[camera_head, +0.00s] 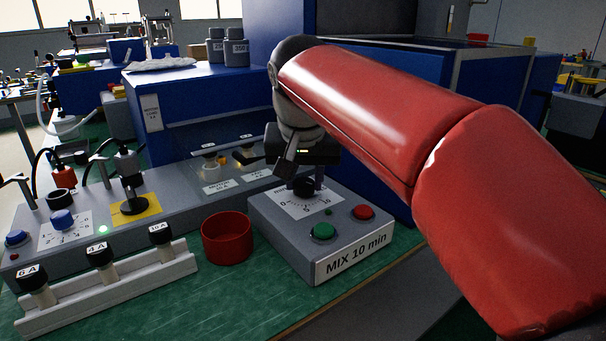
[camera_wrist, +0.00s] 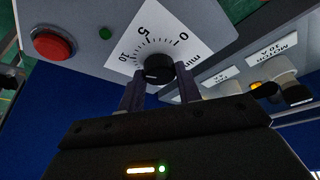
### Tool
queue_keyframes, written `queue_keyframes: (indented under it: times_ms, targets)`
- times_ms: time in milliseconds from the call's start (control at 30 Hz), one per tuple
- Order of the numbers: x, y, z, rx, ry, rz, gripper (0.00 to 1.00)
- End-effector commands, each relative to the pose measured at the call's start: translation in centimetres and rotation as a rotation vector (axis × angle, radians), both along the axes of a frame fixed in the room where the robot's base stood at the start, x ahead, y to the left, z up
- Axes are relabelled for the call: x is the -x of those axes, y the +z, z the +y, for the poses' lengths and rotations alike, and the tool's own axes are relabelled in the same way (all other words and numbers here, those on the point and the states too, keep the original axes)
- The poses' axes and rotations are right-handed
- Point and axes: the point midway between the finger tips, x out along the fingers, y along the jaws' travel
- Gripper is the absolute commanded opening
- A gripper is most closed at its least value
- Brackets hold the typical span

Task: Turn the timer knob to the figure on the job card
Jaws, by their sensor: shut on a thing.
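The timer knob (camera_head: 304,187) is black and sits on a white dial (camera_head: 312,206) marked 0, 5 and 10 on the grey control box (camera_head: 276,228). The job card (camera_head: 355,257) on the box front reads "MIX 10 min". My gripper (camera_head: 302,178) reaches down from above onto the knob. In the wrist view, my gripper's two dark fingers (camera_wrist: 159,82) are shut on the knob (camera_wrist: 157,70), one on each side. A pale mark shows on the knob, but I cannot tell which figure it points to. The dial's 10, 5 and 0 are readable in the wrist view.
A green button (camera_head: 323,231) and a red button (camera_head: 363,212) stand on the box close to the dial. A red cup (camera_head: 227,238) stands left of the box. A rack of labelled fuses (camera_head: 110,285) lies at the front left. A blue cabinet rises behind.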

Motion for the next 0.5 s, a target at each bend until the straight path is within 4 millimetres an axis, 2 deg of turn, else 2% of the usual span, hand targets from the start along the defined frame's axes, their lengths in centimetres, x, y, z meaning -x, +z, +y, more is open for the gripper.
queue_keyframes:
  times_ms: [200, 500]
  targets:
    - [-0.01, 0.13, -0.14, -0.001, 0.116, -0.001, 0.11]
    - [-0.03, 0.08, -0.12, 0.000, 0.188, -0.002, 0.11]
